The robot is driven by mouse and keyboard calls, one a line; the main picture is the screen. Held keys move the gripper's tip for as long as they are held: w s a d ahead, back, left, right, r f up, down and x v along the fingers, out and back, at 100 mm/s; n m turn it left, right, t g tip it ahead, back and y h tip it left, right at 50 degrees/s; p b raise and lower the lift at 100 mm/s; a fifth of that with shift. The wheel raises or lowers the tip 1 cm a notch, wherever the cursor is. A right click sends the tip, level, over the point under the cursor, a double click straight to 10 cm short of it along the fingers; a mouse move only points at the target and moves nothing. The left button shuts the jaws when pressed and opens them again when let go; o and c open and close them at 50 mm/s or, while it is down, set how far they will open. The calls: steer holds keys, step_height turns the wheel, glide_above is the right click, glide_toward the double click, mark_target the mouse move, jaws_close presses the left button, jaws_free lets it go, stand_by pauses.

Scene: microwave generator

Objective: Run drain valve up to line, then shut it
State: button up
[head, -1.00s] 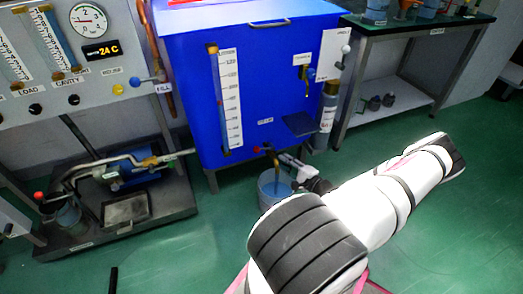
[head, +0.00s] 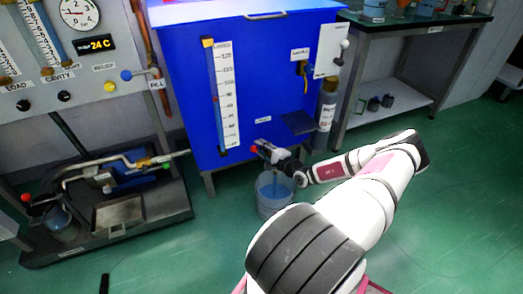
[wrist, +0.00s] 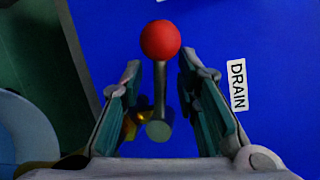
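The drain valve's lever shows in the wrist view as a grey rod with a red ball knob (wrist: 160,40), beside the DRAIN label (wrist: 237,86). My gripper (wrist: 160,75) is open, its two fingers on either side of the rod with visible gaps; the knob lies just past the fingertips. In the head view, my gripper (head: 266,150) is at the low front of the blue tank (head: 270,75) and hides most of the valve. The tank's sight gauge (head: 228,95) has a numbered white scale and a small red mark. A bucket (head: 275,208) with blue liquid stands below.
A black shelf plate (head: 298,122) sticks out from the tank right of the valve. A grey cylinder (head: 326,110) stands at the tank's right side. A pump rig on a low dark base (head: 100,240) is at left.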

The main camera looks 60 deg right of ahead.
steer(key=shift+c, duration=0.6)
jaws_close()
steer(key=shift+w+n+p, duration=0.1)
steer(key=shift+n+p, duration=0.2)
steer(key=shift+p, duration=0.75)
steer(key=shift+a+p, duration=0.1)
steer(key=shift+p, duration=0.85)
steer(key=n+p, duration=0.1)
steer(key=p, duration=0.1)
steer(key=shift+f+g+p, duration=0.2)
steer(key=shift+g+p, duration=0.2)
steer(key=shift+f+n+p, duration=0.25)
steer(key=shift+n+p, duration=0.15)
steer(key=shift+p, duration=0.15)
steer(key=shift+a+f, duration=0.1)
steer(key=shift+f, duration=0.05)
